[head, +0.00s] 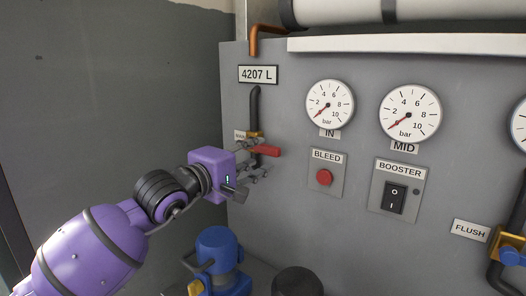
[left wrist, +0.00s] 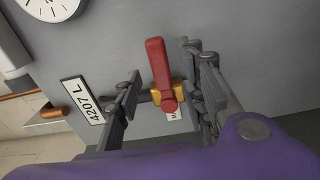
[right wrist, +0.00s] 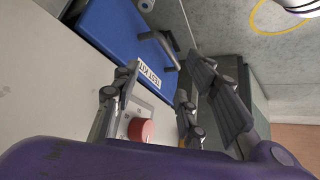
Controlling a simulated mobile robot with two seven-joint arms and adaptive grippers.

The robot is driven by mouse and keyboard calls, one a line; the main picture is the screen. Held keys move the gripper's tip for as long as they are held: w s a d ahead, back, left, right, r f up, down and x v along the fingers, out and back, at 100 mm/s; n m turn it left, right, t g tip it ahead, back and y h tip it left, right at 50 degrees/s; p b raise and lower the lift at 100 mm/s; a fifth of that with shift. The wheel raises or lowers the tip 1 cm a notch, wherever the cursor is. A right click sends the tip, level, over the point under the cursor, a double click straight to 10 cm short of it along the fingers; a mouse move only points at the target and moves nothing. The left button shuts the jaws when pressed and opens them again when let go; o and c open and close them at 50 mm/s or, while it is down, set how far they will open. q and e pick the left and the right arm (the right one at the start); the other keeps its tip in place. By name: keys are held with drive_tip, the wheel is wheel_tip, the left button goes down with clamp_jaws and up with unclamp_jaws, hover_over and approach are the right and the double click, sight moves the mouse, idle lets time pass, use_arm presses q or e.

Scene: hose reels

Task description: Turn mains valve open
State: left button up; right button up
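The mains valve has a brass body (head: 254,135) on a dark vertical pipe, with a red lever (head: 265,151) lying sideways across the pipe. A small label beside it is partly hidden. My left gripper (head: 256,158) is at the valve. In the left wrist view, the red lever (left wrist: 158,62) stands between the two spread fingers of the gripper (left wrist: 164,75), with gaps on both sides. The brass body (left wrist: 168,92) shows at the lever's base. My right gripper (right wrist: 160,95) is open and empty, away from the valve and outside the head view.
The grey panel carries the 4207 L plate (head: 258,74), IN gauge (head: 330,104), MID gauge (head: 409,112), BLEED button (head: 323,177) and BOOSTER switch (head: 394,197). A blue pump (head: 218,250) stands below. The right wrist view shows a blue test kit case (right wrist: 130,40) and a red button (right wrist: 141,130).

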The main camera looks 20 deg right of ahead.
sight(264, 151)
use_arm(q)
drive_tip(key=shift+x, duration=1.7)
clamp_jaws()
